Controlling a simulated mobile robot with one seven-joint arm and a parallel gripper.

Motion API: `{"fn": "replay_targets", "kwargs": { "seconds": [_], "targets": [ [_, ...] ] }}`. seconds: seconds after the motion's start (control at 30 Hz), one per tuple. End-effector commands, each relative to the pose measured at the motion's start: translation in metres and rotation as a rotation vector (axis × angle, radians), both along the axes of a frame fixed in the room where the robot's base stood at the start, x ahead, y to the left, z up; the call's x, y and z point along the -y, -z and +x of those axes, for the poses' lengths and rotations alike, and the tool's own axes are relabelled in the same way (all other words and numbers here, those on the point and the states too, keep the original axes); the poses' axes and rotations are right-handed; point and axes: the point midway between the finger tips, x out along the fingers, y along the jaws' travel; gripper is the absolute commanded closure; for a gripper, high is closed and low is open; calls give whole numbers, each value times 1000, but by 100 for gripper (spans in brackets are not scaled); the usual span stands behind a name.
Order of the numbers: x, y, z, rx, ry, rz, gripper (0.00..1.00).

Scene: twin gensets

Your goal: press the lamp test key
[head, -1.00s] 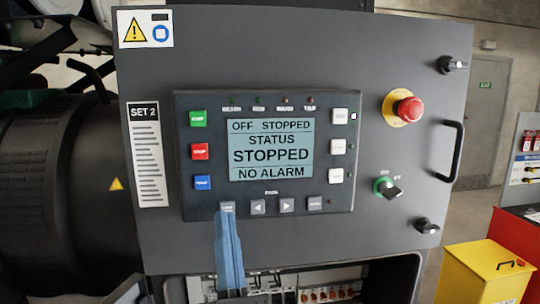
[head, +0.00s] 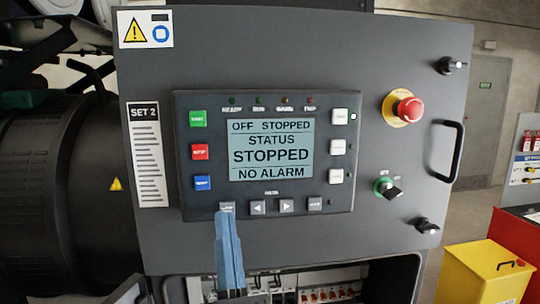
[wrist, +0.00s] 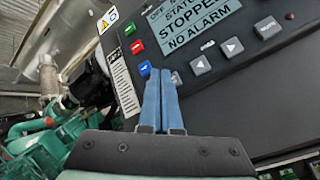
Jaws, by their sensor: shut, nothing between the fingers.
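The dark controller panel (head: 200,150) is on the grey cabinet door, its screen (head: 270,150) reading OFF STOPPED, STATUS STOPPED, NO ALARM. A row of small grey keys runs under the screen; the leftmost grey key (head: 227,206) shows just above my fingertips. The key labels are too small to read, so I cannot tell which is the lamp test key. My gripper (head: 226,213) is shut and empty, its blue fingers pointing up at that leftmost key.
Green, red and blue keys (head: 201,152) line the screen's left, white keys (head: 338,146) its right. Breakers (head: 325,295) sit in the opening below.

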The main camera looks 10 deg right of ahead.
Motion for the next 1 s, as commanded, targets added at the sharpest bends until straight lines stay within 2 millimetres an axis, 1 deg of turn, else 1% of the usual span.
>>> {"fn": "replay_targets", "kwargs": {
  "seconds": [0.37, 0.73, 1.0],
  "targets": [
    [0, 0, 0, 0, 0, 0, 100],
    [0, 1, 8, 1, 1, -1, 100],
    [0, 0, 9, 0, 0, 0, 100]
  ]
}}
